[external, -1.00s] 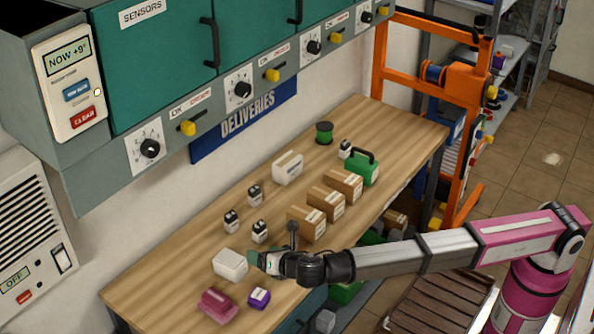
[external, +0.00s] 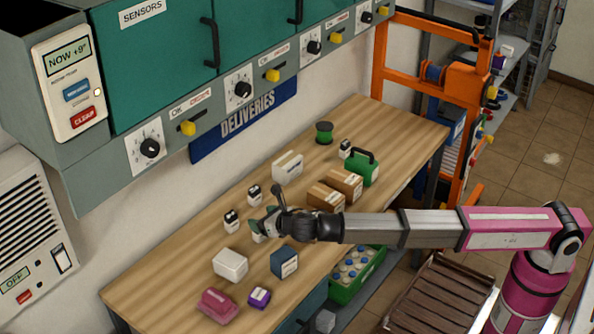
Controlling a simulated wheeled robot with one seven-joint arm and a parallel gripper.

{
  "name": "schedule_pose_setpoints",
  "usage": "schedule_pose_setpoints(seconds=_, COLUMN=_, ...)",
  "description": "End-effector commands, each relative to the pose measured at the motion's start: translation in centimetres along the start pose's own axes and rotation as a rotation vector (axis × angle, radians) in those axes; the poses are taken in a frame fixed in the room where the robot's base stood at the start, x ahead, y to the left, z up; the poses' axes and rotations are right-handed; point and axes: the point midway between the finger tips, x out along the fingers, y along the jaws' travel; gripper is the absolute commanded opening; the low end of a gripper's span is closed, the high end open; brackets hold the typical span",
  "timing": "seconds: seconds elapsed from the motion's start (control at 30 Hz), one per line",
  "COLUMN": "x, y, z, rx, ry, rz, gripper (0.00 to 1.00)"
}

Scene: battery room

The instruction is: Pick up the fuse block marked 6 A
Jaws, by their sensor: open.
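Several small white fuse blocks with dark tops stand on the wooden bench. One fuse block (external: 231,221) is left of my gripper, another (external: 254,195) is behind it, and one more (external: 345,149) is at the far end beside the green case. A further fuse block (external: 257,238) is at my gripper's fingers and mostly hidden by them. The markings are too small to read, so I cannot tell which is 6 A. My gripper (external: 262,227) is open, low over the bench at this partly hidden block. I cannot tell whether it touches it.
A white box (external: 230,265), a dark blue box (external: 285,261), a pink item (external: 217,305) and a purple block (external: 259,297) stand at the near end. Cardboard boxes (external: 344,184), a white carton (external: 287,166) and a green case (external: 363,168) stand farther back.

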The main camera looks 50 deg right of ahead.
Motion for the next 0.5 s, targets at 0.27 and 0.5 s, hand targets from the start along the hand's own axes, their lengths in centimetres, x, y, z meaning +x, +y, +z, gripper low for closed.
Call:
schedule_pose_setpoints(seconds=0.27, x=0.8, y=0.0, z=-2.0, rx=0.001, ry=0.001, rz=0.000, gripper=0.72)
schedule_pose_setpoints(seconds=0.5, x=3.7, y=0.1, z=-2.6, rx=0.002, ry=0.001, rz=-0.001, gripper=0.72)
